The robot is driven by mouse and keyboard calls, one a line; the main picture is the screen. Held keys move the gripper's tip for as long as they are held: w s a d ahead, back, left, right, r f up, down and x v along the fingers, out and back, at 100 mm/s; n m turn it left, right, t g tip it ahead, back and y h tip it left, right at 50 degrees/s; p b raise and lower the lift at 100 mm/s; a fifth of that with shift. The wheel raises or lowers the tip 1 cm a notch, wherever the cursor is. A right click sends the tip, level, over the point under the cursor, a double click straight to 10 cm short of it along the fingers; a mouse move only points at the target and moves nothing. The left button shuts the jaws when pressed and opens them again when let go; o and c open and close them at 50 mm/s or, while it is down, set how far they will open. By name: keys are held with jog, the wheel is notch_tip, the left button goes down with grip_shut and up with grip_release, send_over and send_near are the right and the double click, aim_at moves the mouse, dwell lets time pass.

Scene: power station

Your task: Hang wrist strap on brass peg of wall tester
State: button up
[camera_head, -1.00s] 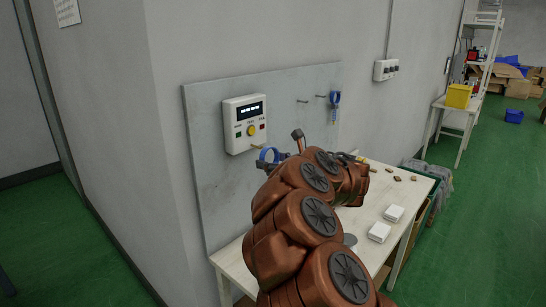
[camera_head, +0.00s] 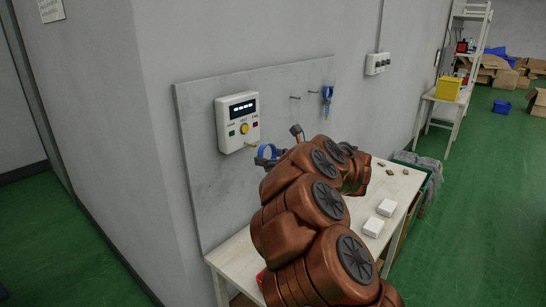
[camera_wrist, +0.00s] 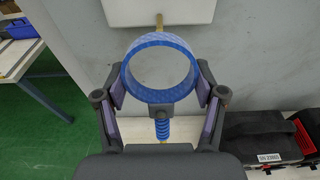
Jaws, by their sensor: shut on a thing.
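The blue wrist strap (camera_wrist: 160,93) is a round band with a small dark clasp and a coiled blue cord below. My gripper (camera_wrist: 160,84) is shut on it, a finger at each side. In the head view the strap (camera_head: 268,153) shows just right of and below the brass peg (camera_head: 252,145), while my arm hides most of the gripper. The peg sticks out under the white wall tester (camera_head: 238,122). In the wrist view the peg (camera_wrist: 159,23) ends at the band's upper rim; I cannot tell whether they touch. The band's opening looks empty.
A grey panel (camera_head: 200,170) carries the tester and two small pegs; another blue strap (camera_head: 327,95) hangs on the right one. A pale table (camera_head: 235,258) below holds white boxes (camera_head: 374,227) and small brown pieces. Dark cases (camera_wrist: 262,140) show at right in the wrist view.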

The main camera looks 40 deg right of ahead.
jog(key=x, duration=0.7)
jog(key=shift+p, duration=0.45)
dwell(0.6)
jog(key=shift+w+f+b, duration=0.15)
jog(key=shift+w+b, duration=0.05)
jog(key=shift+b, duration=0.1)
dwell(0.6)
